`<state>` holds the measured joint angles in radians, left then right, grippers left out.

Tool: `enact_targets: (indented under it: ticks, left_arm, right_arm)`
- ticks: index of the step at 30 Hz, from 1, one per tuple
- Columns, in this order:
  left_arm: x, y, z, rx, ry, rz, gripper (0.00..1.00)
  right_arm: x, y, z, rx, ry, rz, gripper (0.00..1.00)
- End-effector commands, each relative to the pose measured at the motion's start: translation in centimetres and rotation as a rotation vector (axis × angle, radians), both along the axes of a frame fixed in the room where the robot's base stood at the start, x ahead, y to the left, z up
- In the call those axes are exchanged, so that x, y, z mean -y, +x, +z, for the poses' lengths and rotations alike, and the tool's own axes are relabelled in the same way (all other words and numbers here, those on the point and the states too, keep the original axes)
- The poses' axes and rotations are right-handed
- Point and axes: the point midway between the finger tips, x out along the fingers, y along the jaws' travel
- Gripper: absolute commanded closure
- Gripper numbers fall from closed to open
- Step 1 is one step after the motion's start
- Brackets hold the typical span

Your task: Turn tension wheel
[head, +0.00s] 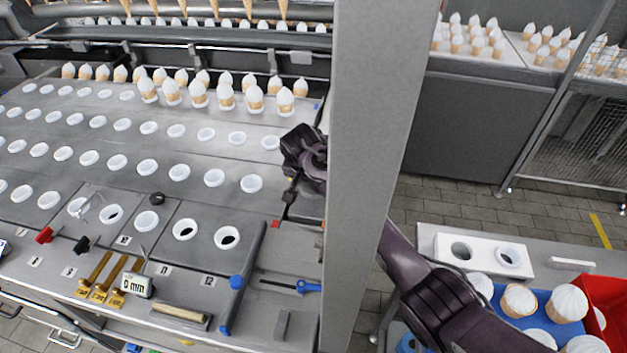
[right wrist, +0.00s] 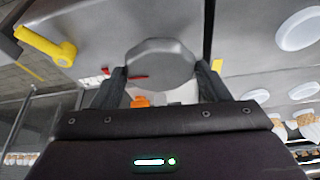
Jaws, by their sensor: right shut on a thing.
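A grey, many-sided wheel (right wrist: 160,60), which I take to be the tension wheel, is in the upper middle of the right wrist view. My right gripper (right wrist: 163,80) has one dark finger on each side of it and is shut on it. In the head view my right gripper (head: 290,196) is at the right end of the conveyor, beside the grey post. The post hides part of my right arm, and I cannot make out the wheel there. My left gripper is in neither view.
The upright grey post (head: 375,130) stands close to my right arm. A yellow lever (right wrist: 45,45) is left of the wheel. The conveyor (head: 100,150) carries white cups and several cones. A blue tray (head: 535,325) of cones is at the lower right.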

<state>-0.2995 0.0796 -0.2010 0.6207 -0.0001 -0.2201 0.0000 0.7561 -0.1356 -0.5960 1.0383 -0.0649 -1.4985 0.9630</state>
Motion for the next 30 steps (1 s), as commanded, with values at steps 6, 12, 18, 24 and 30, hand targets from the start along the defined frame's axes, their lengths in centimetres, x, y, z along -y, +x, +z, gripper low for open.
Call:
enact_targets:
  ticks: [6,12,18,24,30]
  left_arm:
    - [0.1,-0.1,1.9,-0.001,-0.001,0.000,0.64]
    - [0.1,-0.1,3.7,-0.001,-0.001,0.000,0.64]
    - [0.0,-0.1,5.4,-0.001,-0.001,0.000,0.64]
    - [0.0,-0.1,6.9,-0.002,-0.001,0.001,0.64]
    - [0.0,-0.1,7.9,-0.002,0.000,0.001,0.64]
  right_arm:
    - [0.1,-0.1,0.4,-0.001,0.001,0.129,0.54]
    - [0.2,-0.1,0.5,0.000,0.003,0.307,0.54]
    - [0.3,-0.1,0.5,0.000,0.003,0.499,0.54]
    - [0.5,0.0,0.5,0.000,0.002,0.689,0.54]
    - [0.5,0.1,0.4,0.001,0.002,0.879,0.54]
